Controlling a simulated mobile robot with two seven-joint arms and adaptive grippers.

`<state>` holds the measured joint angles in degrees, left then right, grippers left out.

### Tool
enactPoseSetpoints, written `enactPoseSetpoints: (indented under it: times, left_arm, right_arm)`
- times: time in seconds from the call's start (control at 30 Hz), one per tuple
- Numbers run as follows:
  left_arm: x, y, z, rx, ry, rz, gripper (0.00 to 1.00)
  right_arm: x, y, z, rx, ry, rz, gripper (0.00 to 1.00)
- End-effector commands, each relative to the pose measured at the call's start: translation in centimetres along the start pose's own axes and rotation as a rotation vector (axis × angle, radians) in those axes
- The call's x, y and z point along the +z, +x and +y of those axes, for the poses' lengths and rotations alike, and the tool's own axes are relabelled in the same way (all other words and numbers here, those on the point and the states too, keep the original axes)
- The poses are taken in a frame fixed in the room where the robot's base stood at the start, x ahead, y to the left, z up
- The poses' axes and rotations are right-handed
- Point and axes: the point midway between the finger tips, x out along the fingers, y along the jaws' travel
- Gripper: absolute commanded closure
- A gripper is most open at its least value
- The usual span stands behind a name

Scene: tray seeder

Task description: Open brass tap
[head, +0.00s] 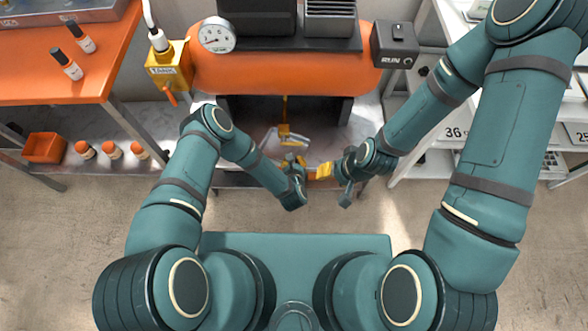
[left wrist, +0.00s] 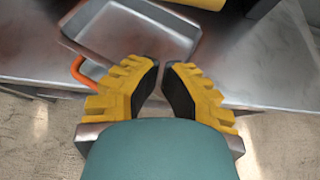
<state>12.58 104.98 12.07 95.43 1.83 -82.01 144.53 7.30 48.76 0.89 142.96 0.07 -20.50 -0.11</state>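A thin brass-coloured pipe (head: 285,106) hangs below the orange tank, with a yellow brass-like piece (head: 286,129) at its lower end; I take this as the brass tap, but its handle is too small to make out. My left gripper (head: 294,161) is just in front of and below it, apart from it. In the left wrist view its yellow fingers (left wrist: 161,68) have tips almost together, with nothing between them. A yellow part (left wrist: 203,3) shows at that view's top edge. My right gripper (head: 322,171) is to the right of the left one; its fingertips are unclear.
The orange tank (head: 280,75) stands above, with a gauge (head: 217,35) and a RUN box (head: 394,45). A yellow TANK valve block (head: 168,66) with an orange lever is at its left. A shallow metal tray (left wrist: 118,72) lies beyond the left fingers. White shelves (head: 430,165) stand right.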

Motion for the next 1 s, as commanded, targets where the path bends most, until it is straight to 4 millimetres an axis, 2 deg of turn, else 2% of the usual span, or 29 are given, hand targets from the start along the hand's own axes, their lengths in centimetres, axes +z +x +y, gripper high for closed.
enactPoseSetpoints:
  times: [0.1,0.2,0.4,1.0]
  left_arm:
    - [0.0,1.9,0.0,0.000,0.002,-0.002,1.00]
    - [1.8,1.0,-0.1,-0.003,0.002,-0.002,1.00]
    - [3.4,0.4,0.0,-0.001,0.001,0.000,1.00]
    - [3.7,0.0,0.2,0.001,0.000,0.001,1.00]
  right_arm:
    - [-0.1,0.7,0.3,0.000,0.000,0.003,0.53]
    - [-0.1,0.5,0.2,0.000,0.000,0.003,0.53]
    - [-0.1,0.6,0.2,0.000,0.000,0.003,0.53]
    - [-0.1,0.5,0.2,0.000,0.000,0.003,0.53]
